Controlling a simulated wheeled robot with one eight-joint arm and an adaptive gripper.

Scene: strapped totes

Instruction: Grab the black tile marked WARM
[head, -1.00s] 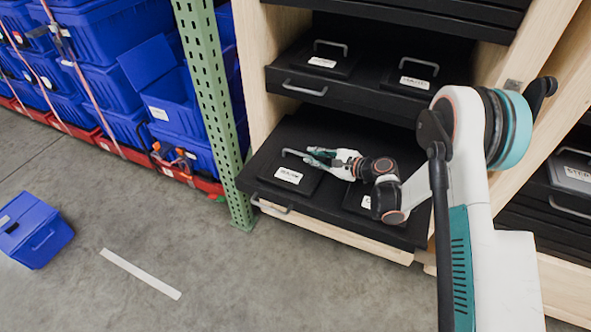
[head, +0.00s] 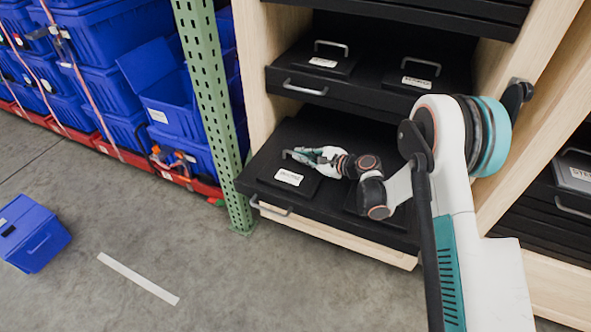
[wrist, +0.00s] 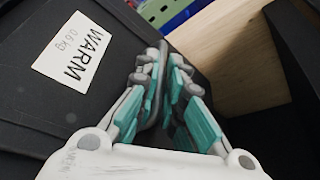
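The black tile marked WARM (wrist: 100,110) fills the left of the wrist view, with its white label reading WARM and 0.6 kg. In the head view the tile (head: 302,193) lies flat on the lowest pulled-out black shelf (head: 255,178); its label is too small to read there. My gripper (wrist: 160,70) has its teal fingers on both sides of the tile's grey handle (wrist: 157,100), closed in against it. In the head view the gripper (head: 305,155) reaches the handle from the right. The fingers hide part of the handle.
Another black tile (head: 352,203) sits on the same shelf, partly behind my arm. Two handled tiles (head: 330,66) (head: 412,76) rest on the shelf above. A green perforated post (head: 212,100) and wooden side panels (head: 262,60) flank the shelves. A blue tote (head: 35,235) stands on the floor.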

